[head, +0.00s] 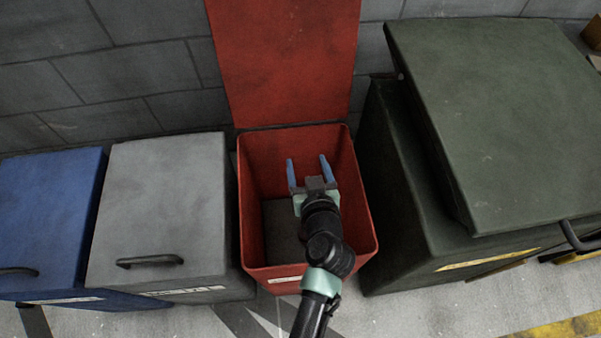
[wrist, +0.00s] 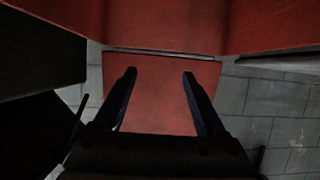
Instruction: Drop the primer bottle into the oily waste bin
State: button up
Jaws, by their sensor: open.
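The red bin (head: 255,195) stands in the middle of the head view with its red lid (head: 285,60) raised against the wall; I take it for the oily waste bin, but its label is too small to read. My gripper (head: 309,168) is over the bin's opening with its blue fingers apart and nothing between them. In the wrist view the two fingers (wrist: 159,75) are also spread and empty, with red bin surfaces around them. I see no primer bottle in either view. Part of the bin's inside is hidden by my arm.
A grey bin (head: 165,205) and a blue bin (head: 45,215), both with lids shut, stand to the left. A large dark green container (head: 500,120) stands close on the right. A block wall (head: 120,60) is behind.

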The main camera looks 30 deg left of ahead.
jog(key=p+v, duration=0.1)
jog(key=v, duration=1.2)
